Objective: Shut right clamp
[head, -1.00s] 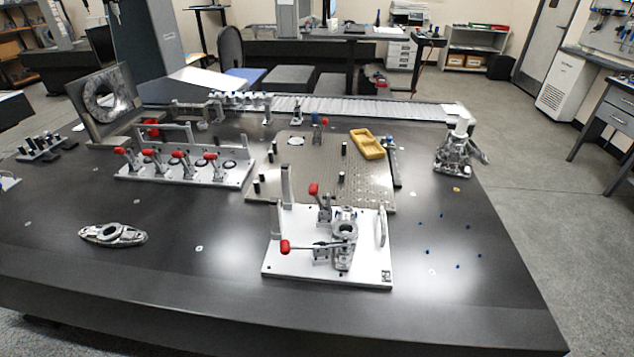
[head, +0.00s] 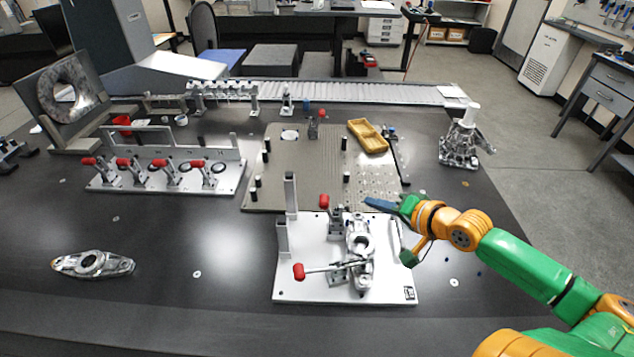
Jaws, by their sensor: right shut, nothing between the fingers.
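A white fixture plate (head: 300,250) stands near the front of the dark table, with a grey metal part (head: 360,238) on it. Two red-handled toggle clamps are mounted on the plate. The rear clamp (head: 324,201) has its red handle raised. The front clamp (head: 299,271) has its handle low, pointing left. My right gripper (head: 372,203) comes in from the right, its blue fingers shut and empty, pointing left above the plate's back right. It appears apart from both clamps, to the right of the rear handle. My left gripper is out of view.
A perforated plate (head: 285,180) with black posts and a yellow tray (head: 368,136) lies behind. A fixture with several red-handled clamps (head: 170,185) stands left. A metal casting (head: 93,264) lies front left. Tall uprights rise on the white plate's left side.

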